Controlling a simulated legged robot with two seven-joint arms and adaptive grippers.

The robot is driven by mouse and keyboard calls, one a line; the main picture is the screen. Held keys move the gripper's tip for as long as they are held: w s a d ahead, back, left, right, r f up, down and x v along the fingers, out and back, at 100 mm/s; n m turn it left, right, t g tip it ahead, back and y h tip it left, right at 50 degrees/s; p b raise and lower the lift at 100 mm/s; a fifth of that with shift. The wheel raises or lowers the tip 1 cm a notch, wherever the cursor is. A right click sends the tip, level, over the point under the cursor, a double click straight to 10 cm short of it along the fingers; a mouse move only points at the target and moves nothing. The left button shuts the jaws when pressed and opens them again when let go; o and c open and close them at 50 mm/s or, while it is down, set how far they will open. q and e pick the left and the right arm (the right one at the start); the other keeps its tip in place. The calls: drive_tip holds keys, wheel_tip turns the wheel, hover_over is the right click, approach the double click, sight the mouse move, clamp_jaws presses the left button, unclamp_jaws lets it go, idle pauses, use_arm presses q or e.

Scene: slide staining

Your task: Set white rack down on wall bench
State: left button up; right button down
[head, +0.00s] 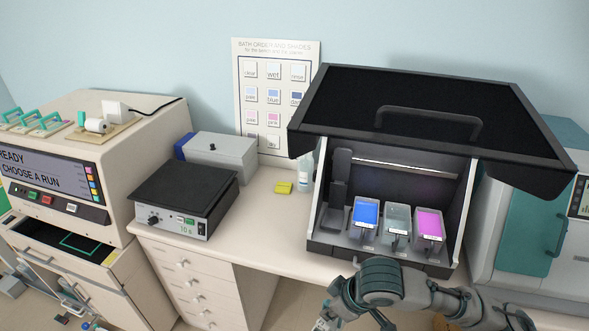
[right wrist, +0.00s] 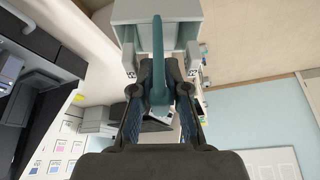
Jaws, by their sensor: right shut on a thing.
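My right gripper (head: 336,312) is low at the bottom of the head view, in front of the wall bench (head: 262,222). In the right wrist view the gripper (right wrist: 160,92) is shut on a teal upright handle (right wrist: 157,50). I take this to be the handle of the white rack; a small pale part (head: 319,324) shows below the gripper at the bottom edge of the head view. My left gripper is not in view.
On the bench stand a black-topped hot plate (head: 185,188), a grey box (head: 222,153), a yellow block (head: 283,187), a bottle (head: 305,178) and a black hood (head: 425,105) with blue, clear and pink baths. Bare bench top lies between hot plate and hood.

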drive_tip(key=w+d+f+m+h, duration=0.2)
drive_tip(key=w+d+f+m, duration=0.2)
drive_tip(key=f, duration=0.3)
drive_tip(key=w+d+f+m+t+h, duration=0.1)
drive_tip(key=w+d+f+m, duration=0.3)
drive_tip(key=d+f+m, duration=0.2)
drive_tip(key=shift+d+f+m+t+h, duration=0.3)
drive_tip(key=shift+d+f+h, duration=0.15)
drive_tip(key=shift+d, duration=0.2)
